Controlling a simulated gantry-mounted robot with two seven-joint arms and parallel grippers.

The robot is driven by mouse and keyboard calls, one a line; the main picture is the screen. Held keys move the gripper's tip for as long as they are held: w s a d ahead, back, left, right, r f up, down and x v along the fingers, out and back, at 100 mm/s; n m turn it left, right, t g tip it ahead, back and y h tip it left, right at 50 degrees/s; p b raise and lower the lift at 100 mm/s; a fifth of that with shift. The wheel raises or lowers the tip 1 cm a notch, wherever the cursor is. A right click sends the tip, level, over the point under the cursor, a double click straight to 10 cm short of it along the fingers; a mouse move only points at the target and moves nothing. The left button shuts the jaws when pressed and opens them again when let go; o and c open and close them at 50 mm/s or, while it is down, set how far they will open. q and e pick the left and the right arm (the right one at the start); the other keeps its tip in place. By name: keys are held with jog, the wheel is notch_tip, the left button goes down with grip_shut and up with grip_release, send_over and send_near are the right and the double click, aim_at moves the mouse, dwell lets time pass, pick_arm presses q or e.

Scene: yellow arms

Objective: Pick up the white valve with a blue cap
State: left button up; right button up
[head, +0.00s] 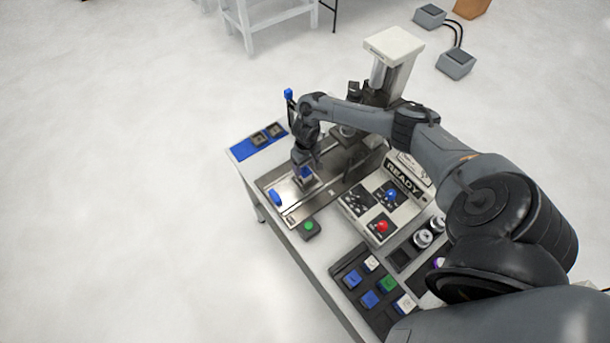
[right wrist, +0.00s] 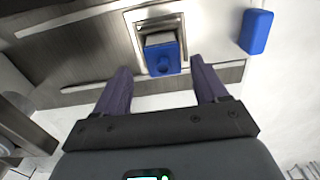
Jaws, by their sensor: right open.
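The white valve with a blue cap (right wrist: 163,55) sits in a square metal fixture (right wrist: 139,22) in the right wrist view, its blue end facing my gripper. In the right wrist view my right gripper (right wrist: 161,70) is open, with one finger to each side of the blue cap's line. I see no contact between the fingers and the valve. My left gripper is not in view.
A loose blue block (head: 275,198) lies to the left on the metal plate (head: 291,214). A green button box (head: 309,228), a panel marked READY with a red button (head: 381,227), and a dark tray (head: 345,265) of coloured blocks stand nearer. A tall white-topped machine (head: 393,44) rises behind.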

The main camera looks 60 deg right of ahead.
aim_at(305, 169)
jog(key=shift+a+f, duration=0.2)
jog(key=shift+f, duration=1.95)
jog(key=shift+c, duration=0.4)
jog(key=c, duration=1)
